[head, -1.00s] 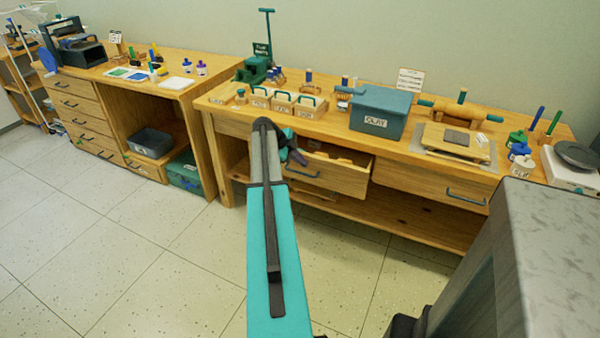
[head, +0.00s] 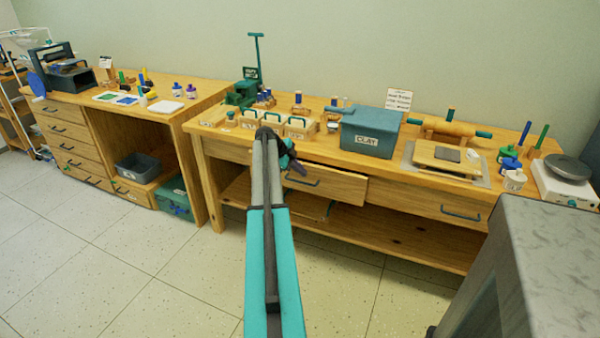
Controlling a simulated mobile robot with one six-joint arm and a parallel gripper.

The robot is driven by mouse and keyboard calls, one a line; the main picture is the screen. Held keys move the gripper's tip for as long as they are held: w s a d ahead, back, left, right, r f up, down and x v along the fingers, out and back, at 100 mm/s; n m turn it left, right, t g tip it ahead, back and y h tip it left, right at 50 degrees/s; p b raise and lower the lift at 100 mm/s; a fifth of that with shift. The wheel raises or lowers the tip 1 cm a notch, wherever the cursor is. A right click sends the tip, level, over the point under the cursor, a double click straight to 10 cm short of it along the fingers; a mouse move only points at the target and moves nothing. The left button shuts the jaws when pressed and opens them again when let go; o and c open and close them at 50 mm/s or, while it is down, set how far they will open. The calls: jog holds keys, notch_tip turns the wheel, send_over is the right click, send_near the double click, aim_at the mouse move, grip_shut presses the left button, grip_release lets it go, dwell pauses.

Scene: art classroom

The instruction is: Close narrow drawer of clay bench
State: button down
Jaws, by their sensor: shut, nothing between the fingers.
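The clay bench (head: 215,141) stands against the wall with a clay bin and tools on top. Its narrow drawer (head: 335,186) is the middle one, with a dark bar handle. The drawer front sticks out a little from the bench, and only a thin strip of its inside shows. My gripper (head: 291,162) is shut and empty at the upper left of this drawer front. My arm hides part of the drawer's left end, and I cannot tell whether the fingers touch it.
A wide drawer (head: 430,205) to the right looks shut. The teal clay bin (head: 370,132) stands on the bench above. A second wooden bench (head: 65,112) with drawers stands at the left. The tiled floor (head: 130,250) in front is clear. A grey block-like surface (head: 530,270) fills the lower right.

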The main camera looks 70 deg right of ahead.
jog(key=shift+a, duration=0.1)
jog(key=a+b, duration=0.1)
jog(key=a, duration=0.3)
jog(key=shift+f, duration=0.1)
jog(key=v, duration=1)
jog(key=shift+b, duration=0.4)
jog(key=shift+d+n, duration=0.1)
jog(key=shift+n, duration=0.2)
